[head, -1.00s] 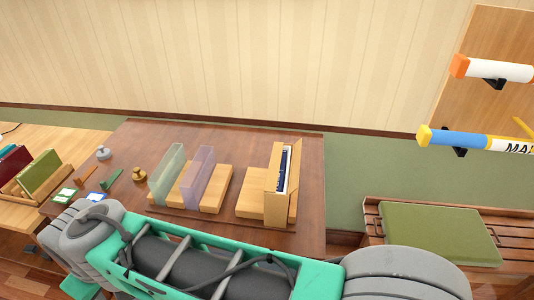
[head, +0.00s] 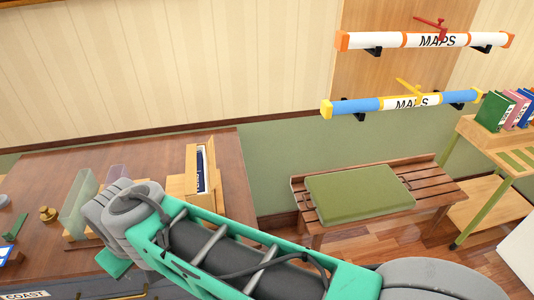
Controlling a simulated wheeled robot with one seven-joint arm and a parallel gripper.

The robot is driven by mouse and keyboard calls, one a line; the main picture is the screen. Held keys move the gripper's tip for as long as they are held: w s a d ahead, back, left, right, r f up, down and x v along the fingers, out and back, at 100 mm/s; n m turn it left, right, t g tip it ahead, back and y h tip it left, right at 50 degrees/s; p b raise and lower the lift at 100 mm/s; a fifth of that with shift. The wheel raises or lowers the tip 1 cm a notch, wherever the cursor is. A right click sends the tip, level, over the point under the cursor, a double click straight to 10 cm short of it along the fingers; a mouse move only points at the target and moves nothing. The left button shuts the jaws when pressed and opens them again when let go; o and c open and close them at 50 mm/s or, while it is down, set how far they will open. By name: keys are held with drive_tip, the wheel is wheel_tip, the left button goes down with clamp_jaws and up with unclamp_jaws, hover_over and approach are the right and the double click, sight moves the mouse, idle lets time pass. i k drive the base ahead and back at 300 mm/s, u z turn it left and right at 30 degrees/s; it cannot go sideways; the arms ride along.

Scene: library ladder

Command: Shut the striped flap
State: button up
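No part that I can surely call the striped flap shows. A wooden panel with green stripes (head: 518,158) is on the front of the stand at the right edge, below several books; I cannot tell whether it is a flap.
A dark wood desk (head: 225,157) at left holds a wooden box (head: 191,170) and a clear divider (head: 77,205). A slatted bench (head: 425,190) bears a green cushion (head: 355,192). Two map tubes, white (head: 390,40) and blue (head: 365,105), hang on the wall.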

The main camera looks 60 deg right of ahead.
sight(212, 161)
drive_tip(key=z, duration=2.5)
drive_tip(key=k, duration=0.55)
drive_tip(key=u, duration=0.85)
drive_tip(key=i, duration=0.5)
drive_tip(key=z, duration=0.85)
drive_tip(key=k, duration=0.4)
drive_tip(key=u, duration=1.45)
drive_tip(key=i, duration=0.5)
drive_tip(key=z, duration=0.05)
